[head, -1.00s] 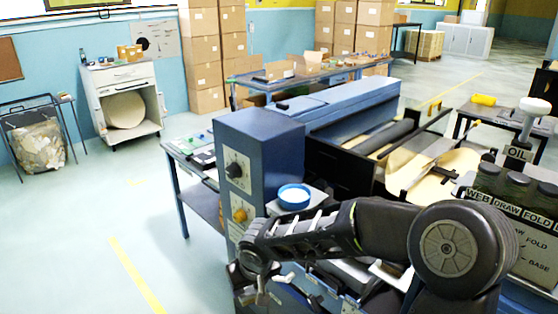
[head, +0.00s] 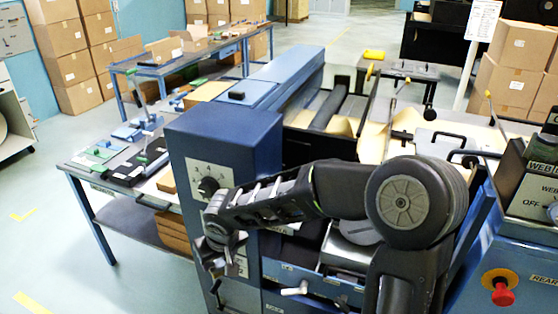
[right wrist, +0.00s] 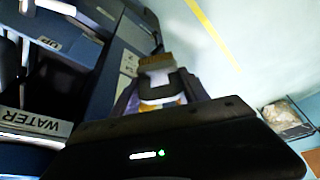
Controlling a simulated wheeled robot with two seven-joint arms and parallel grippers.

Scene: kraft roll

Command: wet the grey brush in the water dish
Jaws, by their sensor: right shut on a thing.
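My right gripper (head: 222,258) hangs in front of the blue machine cabinet, low in the head view. In the right wrist view the gripper (right wrist: 160,98) is shut on the grey brush (right wrist: 158,78). The brush has a short tan bristle end, pointing away from the wrist and clear of any surface. The brush is too small to make out in the head view. The water dish cannot be made out in either view now; my right arm covers part of the machine. A WATER label (right wrist: 36,122) shows at the left of the right wrist view. My left gripper is not in view.
The blue cabinet (head: 232,150) with dials stands close to my right arm. A workbench (head: 85,165) with tools is to the left. A red stop button (head: 502,294) is at the lower right. The floor (head: 50,240) at lower left is clear.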

